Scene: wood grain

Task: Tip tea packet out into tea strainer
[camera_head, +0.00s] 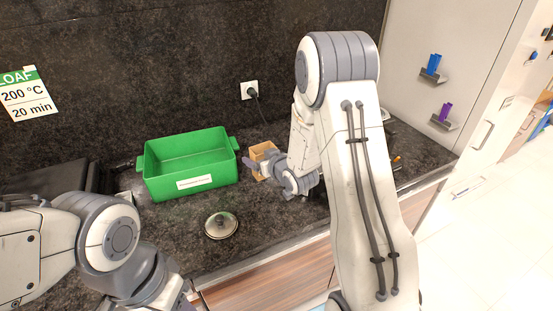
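My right arm comes in from the lower right and bends down to the counter. Its gripper (253,161) is beside a small tan wooden box (263,152) and partly covers it. The fingers are small and partly hidden, so I cannot tell whether they are open or shut or hold anything. My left arm crosses the lower left, and its gripper is out of the picture. I cannot make out a tea packet or a tea strainer. A round, shiny, lid-like item with a dark knob (220,224) lies on the counter in front of the green crate.
A green crate (162,187) with a white label stands at the back of the dark counter (268,230). A black appliance (45,180) is at left. A socket (249,91) with a plugged cord is on the wall. The counter around the lid-like item is clear.

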